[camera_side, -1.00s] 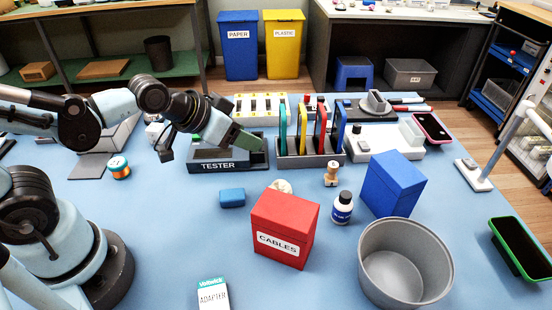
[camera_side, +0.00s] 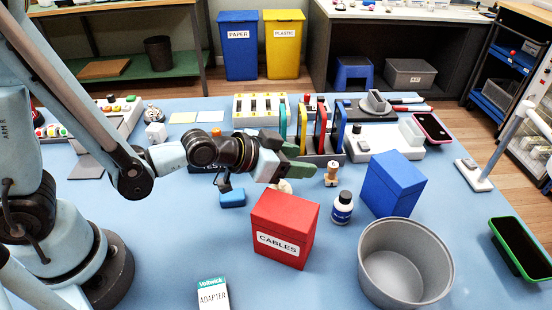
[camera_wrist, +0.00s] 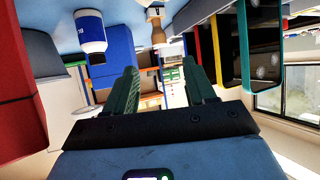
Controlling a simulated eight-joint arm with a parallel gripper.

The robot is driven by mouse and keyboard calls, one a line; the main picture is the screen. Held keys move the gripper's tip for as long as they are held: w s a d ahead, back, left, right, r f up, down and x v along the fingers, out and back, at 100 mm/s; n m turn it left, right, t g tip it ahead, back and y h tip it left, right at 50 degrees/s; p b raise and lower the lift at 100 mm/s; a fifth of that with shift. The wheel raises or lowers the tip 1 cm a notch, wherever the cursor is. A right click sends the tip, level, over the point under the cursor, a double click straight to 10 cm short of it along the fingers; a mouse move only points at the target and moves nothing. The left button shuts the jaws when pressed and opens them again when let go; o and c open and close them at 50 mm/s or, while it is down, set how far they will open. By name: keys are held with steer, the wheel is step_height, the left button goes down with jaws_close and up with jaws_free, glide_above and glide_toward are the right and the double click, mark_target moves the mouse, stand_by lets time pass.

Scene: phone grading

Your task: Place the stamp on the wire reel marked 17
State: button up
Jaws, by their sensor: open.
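The stamp (camera_side: 331,174), with a wooden handle, stands upright on the blue table in front of the rack of phones. In the wrist view the stamp (camera_wrist: 157,28) shows near the top, beyond my fingertips and roughly between them. My gripper (camera_side: 304,161) is open and empty, just left of the stamp with its fingers pointing at it. Both green fingers of my gripper (camera_wrist: 160,68) show apart in the wrist view. No number 17 is readable.
The phone rack (camera_side: 333,158) stands close behind the stamp. A small bottle (camera_side: 342,208), a blue box (camera_side: 394,184) and the red CABLES box (camera_side: 284,228) stand nearby. A grey bin (camera_side: 406,262) is at front right.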

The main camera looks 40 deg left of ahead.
mark_target(332, 165)
steer(key=shift+x, duration=4.4)
steer(key=shift+d, duration=0.1)
steer(key=shift+c, duration=0.3)
jaws_close()
